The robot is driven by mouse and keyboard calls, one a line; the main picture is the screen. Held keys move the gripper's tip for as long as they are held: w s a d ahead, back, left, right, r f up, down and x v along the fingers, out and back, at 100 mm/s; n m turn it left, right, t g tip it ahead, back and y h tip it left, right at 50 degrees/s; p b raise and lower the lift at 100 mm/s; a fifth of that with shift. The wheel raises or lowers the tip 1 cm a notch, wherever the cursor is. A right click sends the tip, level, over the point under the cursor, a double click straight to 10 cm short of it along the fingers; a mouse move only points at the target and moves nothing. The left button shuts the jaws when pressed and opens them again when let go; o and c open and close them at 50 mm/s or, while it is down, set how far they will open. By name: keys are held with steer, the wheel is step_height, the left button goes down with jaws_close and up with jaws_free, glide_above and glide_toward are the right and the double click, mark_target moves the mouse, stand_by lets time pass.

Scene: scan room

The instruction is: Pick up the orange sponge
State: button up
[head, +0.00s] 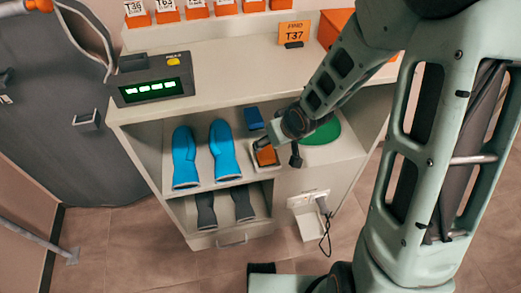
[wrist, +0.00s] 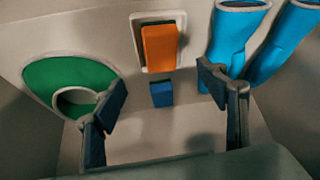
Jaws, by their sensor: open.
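The orange sponge (wrist: 159,47) lies in a small pale tray (wrist: 138,22) in the upper middle of the wrist view. In the head view the sponge (head: 266,155) shows beside the end of my arm. My gripper (wrist: 163,90) is open and empty, its two dark fingers wide apart. The sponge is ahead of the fingertips, roughly centred between them, and not touched. In the head view my gripper's fingers are partly hidden by the wrist.
A blue block (wrist: 161,93) sits close to the sponge's tray. A green round thing (wrist: 62,84) is left of it, and blue gloves (wrist: 236,35) stand right, near one finger. The cabinet's top (head: 225,70) overhangs the shelf and carries a display box (head: 150,88).

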mark_target(264, 149)
steer(key=b+x, duration=0.4)
steer(key=x, duration=0.6)
steer(key=shift+s, duration=0.2)
steer(key=c, duration=1)
steer(key=shift+r, duration=0.15)
